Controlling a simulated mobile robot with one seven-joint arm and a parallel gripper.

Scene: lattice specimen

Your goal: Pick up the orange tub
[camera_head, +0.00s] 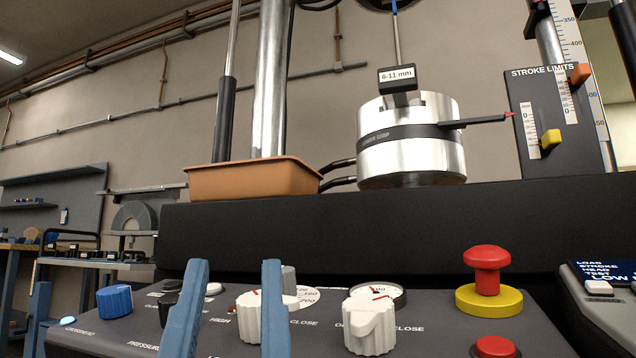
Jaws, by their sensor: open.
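The orange tub (250,181) is a shallow, wide-rimmed open container in the head view. It sits upright on the black ledge of the machine, left of the metal cylinder, in front of two upright columns. I look at it from low down, so its inside is hidden. My gripper (228,268) shows as two blue fingers rising from the bottom edge.
A control panel (430,330) with white knobs, a blue knob (115,299) and a red emergency button (487,262) lies below the ledge (400,225). A shiny cylinder (410,150) stands right of the tub, with two dark hoses between them. A stroke-limit scale (555,120) is at right.

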